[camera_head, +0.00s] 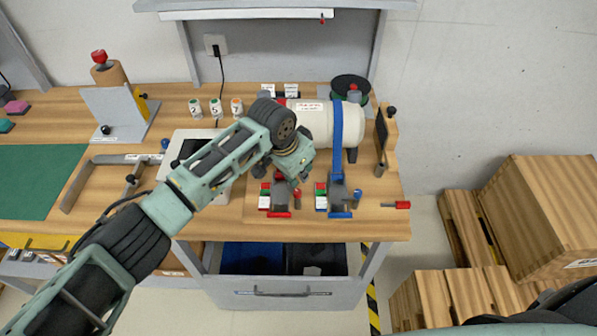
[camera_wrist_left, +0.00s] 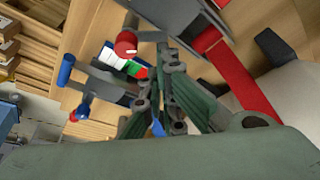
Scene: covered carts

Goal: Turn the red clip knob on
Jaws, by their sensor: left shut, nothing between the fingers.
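The red clip (camera_head: 284,191) is a small grey clamp with a red bar at its front, on the bench's wooden board. Its small red knob (camera_head: 297,193) sits at the clip's right side. My left gripper (camera_head: 296,172) is above and just behind the clip, shut and empty, and partly covers the clip's back. In the left wrist view the closed fingertips (camera_wrist_left: 168,75) lie near a red round knob (camera_wrist_left: 126,43) and a white-green-red label strip; I cannot tell contact. My right gripper is out of view.
A similar blue clip (camera_head: 338,190) stands close to the right. Behind is a white tank (camera_head: 313,122) with a blue strap (camera_head: 338,135). A red-handled part (camera_head: 402,205) lies at the right bench edge. An open drawer (camera_head: 268,290) is below, wooden crates (camera_head: 550,225) to the right.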

